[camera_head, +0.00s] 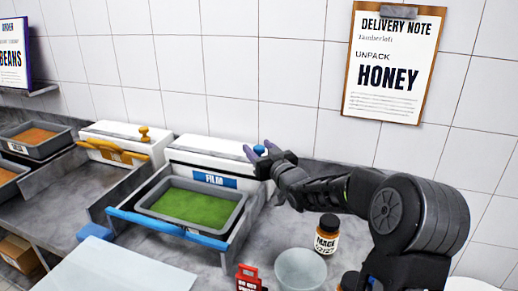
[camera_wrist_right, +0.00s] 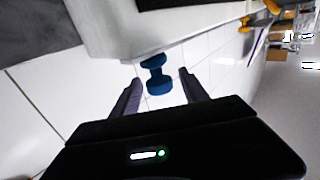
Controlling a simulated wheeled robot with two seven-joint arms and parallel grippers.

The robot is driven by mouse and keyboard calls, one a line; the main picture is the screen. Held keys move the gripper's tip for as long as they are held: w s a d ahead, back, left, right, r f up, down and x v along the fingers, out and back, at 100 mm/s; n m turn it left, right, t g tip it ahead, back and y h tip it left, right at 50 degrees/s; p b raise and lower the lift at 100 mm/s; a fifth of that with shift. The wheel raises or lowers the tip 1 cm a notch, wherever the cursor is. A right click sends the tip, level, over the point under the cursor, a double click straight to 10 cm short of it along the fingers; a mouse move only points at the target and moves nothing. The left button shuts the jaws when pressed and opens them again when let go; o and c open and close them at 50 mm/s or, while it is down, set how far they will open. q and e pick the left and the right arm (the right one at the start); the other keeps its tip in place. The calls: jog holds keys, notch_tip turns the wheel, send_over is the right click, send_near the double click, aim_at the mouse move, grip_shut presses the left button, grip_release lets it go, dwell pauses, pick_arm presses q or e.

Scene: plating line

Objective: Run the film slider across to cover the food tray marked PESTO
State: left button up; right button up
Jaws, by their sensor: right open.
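A grey tray of green food (camera_head: 192,207) sits in the film station (camera_head: 205,157), a white box labelled FILM. No PESTO mark is legible. A blue slider bar (camera_head: 165,228) lies across the tray's front edge; I cannot tell whether clear film covers the food. A blue knob (camera_head: 259,149) stands on the box's right end. My right gripper (camera_head: 262,153) is open at this knob. In the right wrist view the blue knob (camera_wrist_right: 158,80) lies between the open fingers (camera_wrist_right: 159,88), with gaps on both sides. My left gripper is not in view.
A similar station with a yellow bar (camera_head: 112,151) and yellow knob (camera_head: 144,133) stands left, beside trays of orange food (camera_head: 36,134). A dark jar (camera_head: 327,234), a clear bowl (camera_head: 300,270) and a red tag (camera_head: 248,280) stand front right. A tiled wall is behind.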

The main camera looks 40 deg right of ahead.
jog(key=shift+c, duration=0.5)
grip_shut()
dwell(0.8)
